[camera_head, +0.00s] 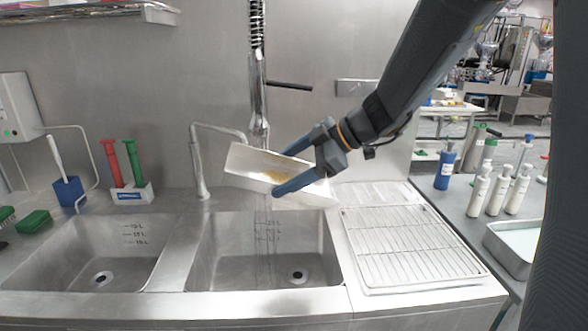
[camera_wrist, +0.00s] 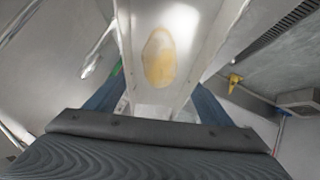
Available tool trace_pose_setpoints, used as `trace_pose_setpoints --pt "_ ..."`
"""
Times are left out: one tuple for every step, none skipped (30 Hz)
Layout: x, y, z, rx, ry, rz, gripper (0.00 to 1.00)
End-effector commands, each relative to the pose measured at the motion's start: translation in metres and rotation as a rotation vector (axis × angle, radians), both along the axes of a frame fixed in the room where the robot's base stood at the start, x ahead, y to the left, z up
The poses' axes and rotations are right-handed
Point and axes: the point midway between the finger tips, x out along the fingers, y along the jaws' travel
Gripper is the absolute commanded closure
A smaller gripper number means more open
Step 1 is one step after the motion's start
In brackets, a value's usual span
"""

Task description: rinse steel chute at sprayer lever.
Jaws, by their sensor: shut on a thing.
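The steel chute (camera_head: 245,160) is a pale, open trough, tilted over the right sink basin and directly below the sprayer (camera_head: 259,105). A yellowish residue patch shows inside it, also as an oval in the wrist view on the chute (camera_wrist: 205,25). My gripper (camera_head: 281,172) is shut on the chute, one blue finger on each side. The sprayer's dark lever (camera_head: 290,86) sticks out to the right above the chute. Thin streaks, looking like running water, fall from the chute into the basin. The chute's far end is cut off in the wrist view.
The right basin (camera_head: 225,262) lies below, the left basin (camera_head: 65,262) beside it. A bent faucet (camera_head: 197,165) stands close left of the chute. A wire rack (camera_head: 410,245) lies to the right. Brushes in holders stand at the left; several bottles stand on the far-right counter.

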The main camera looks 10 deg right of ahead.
Motion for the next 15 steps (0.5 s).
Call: trace_pose_setpoints --pt "0.003 0.004 0.001 0.001 0.0 0.002 0.59" --pt "0.005 0.005 0.0 0.002 0.0 0.001 0.59" --pt "0.008 0.008 0.0 0.002 0.0 0.001 0.59" --pt "0.01 0.009 -0.001 0.001 -0.001 0.0 0.59" --pt "0.012 0.011 -0.001 0.001 0.0 0.0 0.59" --pt "0.014 0.013 -0.002 0.001 0.001 0.001 0.59" --pt "0.016 0.015 -0.003 0.001 0.001 0.001 0.59" --pt "0.018 0.017 -0.003 0.001 0.001 0.001 0.59" --pt "0.021 0.019 -0.004 0.002 0.0 0.001 0.59" --pt "0.022 0.021 -0.004 0.002 0.001 0.0 0.59" --pt "0.025 0.023 -0.007 0.002 -0.003 0.0 0.59" --pt "0.028 0.025 -0.009 0.001 -0.003 0.002 0.59" --pt "0.03 0.027 -0.01 0.0 -0.004 0.002 0.59" --pt "0.032 0.028 -0.01 0.0 -0.003 0.001 0.59" --pt "0.034 0.03 -0.011 0.0 -0.004 0.001 0.59"
